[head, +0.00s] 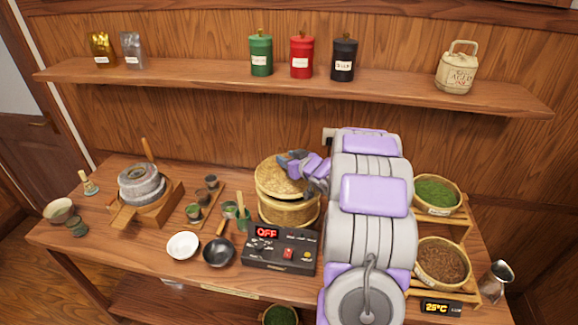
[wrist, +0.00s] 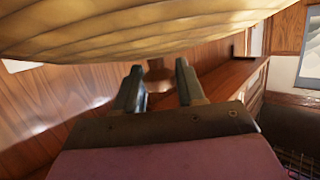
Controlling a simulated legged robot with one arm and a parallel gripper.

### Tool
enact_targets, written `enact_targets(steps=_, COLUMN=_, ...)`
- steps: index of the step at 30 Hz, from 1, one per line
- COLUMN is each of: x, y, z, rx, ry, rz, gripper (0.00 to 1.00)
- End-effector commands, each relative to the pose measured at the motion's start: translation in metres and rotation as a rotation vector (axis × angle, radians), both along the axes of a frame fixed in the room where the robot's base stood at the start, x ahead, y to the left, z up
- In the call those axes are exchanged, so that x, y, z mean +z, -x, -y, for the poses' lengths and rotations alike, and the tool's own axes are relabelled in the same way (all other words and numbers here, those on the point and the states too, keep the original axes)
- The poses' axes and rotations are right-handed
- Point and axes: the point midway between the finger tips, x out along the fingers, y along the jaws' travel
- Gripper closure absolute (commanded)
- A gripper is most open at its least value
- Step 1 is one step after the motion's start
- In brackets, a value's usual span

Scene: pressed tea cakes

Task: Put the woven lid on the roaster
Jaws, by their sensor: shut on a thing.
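The woven lid (head: 273,181) is a round straw-coloured disc, over the roaster in the head view and somewhat tilted. It fills the top of the wrist view as a pale ribbed surface (wrist: 130,25). The roaster (head: 285,212) is a round woven drum behind a dark control box (head: 280,249) reading OFF. My gripper (head: 283,160) is at the lid's upper right edge. In the wrist view, its two dark fingers (wrist: 159,82) stand either side of a small brown part beneath the lid surface. I cannot tell whether the lid touches the roaster's rim.
A black pan (head: 219,251) and white bowl (head: 183,246) lie left of the control box. A stone mill (head: 142,186) stands farther left. A rack with baskets of green (head: 436,193) and brown leaf (head: 442,262) is at right. A shelf (head: 200,75) with canisters runs above.

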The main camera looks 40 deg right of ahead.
Motion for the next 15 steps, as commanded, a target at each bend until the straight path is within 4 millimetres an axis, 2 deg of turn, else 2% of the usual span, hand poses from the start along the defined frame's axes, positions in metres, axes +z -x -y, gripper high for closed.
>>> enact_targets(steps=3, x=-0.022, y=0.0, z=0.002, rx=-0.001, ry=-0.005, rz=-0.002, gripper=1.0)
enact_targets(steps=5, x=-0.027, y=0.0, z=0.004, rx=-0.001, ry=-0.006, rz=-0.001, gripper=1.0)
enact_targets(steps=15, x=-0.028, y=0.0, z=0.004, rx=0.0, ry=-0.004, rz=0.001, gripper=1.0)
